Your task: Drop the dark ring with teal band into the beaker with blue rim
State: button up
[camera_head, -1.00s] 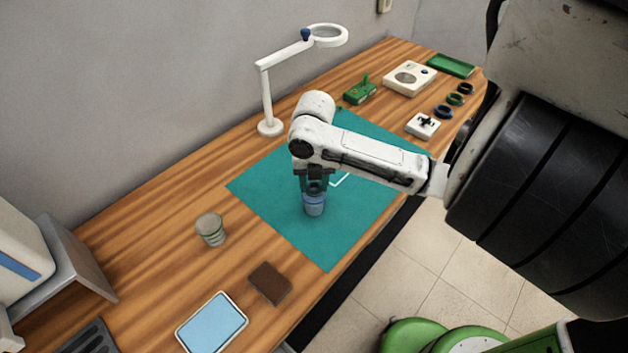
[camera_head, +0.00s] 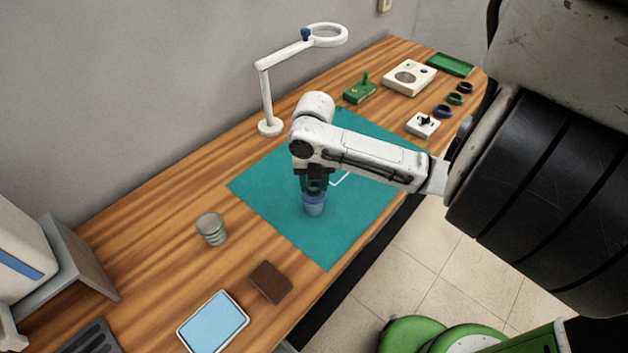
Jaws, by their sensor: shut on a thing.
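The beaker with blue rim (camera_head: 314,208) stands upright on the teal mat (camera_head: 265,195). My gripper (camera_head: 314,188) points down directly over its mouth, with the fingertips at or just above the rim. The gripper is shut on a small dark ring (camera_head: 315,186), mostly hidden between the dark fingers. Its teal band is too small to make out. I cannot tell whether the ring is inside the rim or just above it.
A beaker with a greenish rim (camera_head: 211,229) stands left of the mat. A white magnifier lamp (camera_head: 268,100) rises behind. Several rings (camera_head: 443,111) lie at the back right near a white switch box (camera_head: 422,125). A brown pad (camera_head: 270,282) and blue tablet (camera_head: 212,321) lie in front.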

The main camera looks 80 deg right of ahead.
dwell(0.4)
jog(key=o, duration=1.1)
jog(key=shift+o, duration=0.2)
jog(key=shift+r, duration=0.1)
notch_tip(320, 180, up, 11)
jog(key=shift+f, duration=0.2)
